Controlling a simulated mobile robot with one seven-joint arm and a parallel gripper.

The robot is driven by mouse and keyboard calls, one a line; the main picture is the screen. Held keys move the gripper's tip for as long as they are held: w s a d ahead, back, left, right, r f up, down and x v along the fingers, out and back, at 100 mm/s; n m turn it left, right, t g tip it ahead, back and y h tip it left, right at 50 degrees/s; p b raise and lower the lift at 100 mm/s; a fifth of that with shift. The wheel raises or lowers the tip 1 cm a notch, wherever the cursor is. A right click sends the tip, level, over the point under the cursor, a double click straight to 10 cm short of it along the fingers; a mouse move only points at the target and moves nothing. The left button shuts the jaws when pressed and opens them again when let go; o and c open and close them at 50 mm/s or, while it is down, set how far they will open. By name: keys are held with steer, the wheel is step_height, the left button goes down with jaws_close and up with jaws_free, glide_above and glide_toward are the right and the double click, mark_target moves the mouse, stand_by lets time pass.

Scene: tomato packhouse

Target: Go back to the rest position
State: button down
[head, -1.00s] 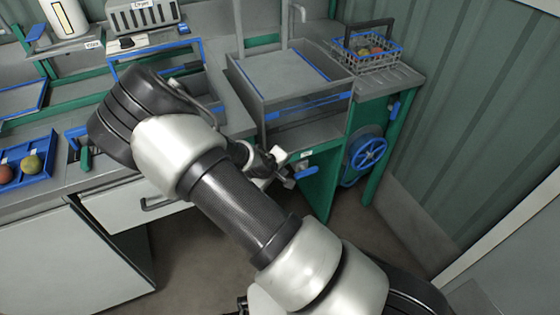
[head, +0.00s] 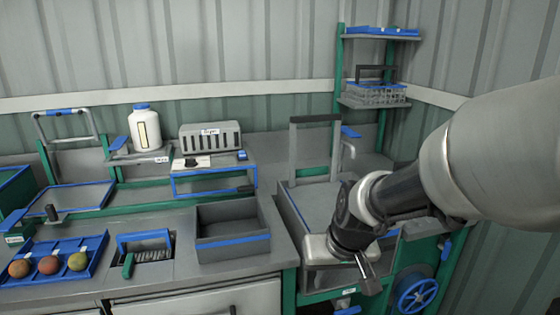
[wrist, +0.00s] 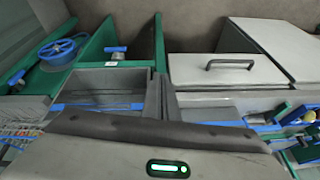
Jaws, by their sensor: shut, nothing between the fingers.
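My gripper (head: 369,279) is in the head view, right of centre, at the end of my arm that comes in from the right edge. Its fingers are shut with nothing between them and point downward. It is in front of the grey sink-like basin (head: 290,215) at the right end of the bench, apparently in the air above the front edge. The wrist view looks down over the bench front, with a drawer handle (wrist: 230,64) and a blue handwheel (wrist: 57,50) on the far side.
A blue tray (head: 70,245) with three tomatoes lies at the bench's left. A grey bin (head: 233,238) with a blue stripe stands mid-bench. A white bottle (head: 146,130) and a dryer box (head: 210,137) stand behind. A wire basket (head: 377,93) sits on the right shelf.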

steer(key=s+d+r+m+t+h, duration=0.1)
steer(key=s+d+r, duration=0.1)
steer(key=s+r, duration=0.4)
steer(key=s+d+r, duration=0.3)
steer(key=s+r, duration=0.2)
steer(key=s, duration=0.3)
step_height(320, 180, up, 18)
steer(key=p, duration=1.8)
steer(key=shift+s, duration=0.4)
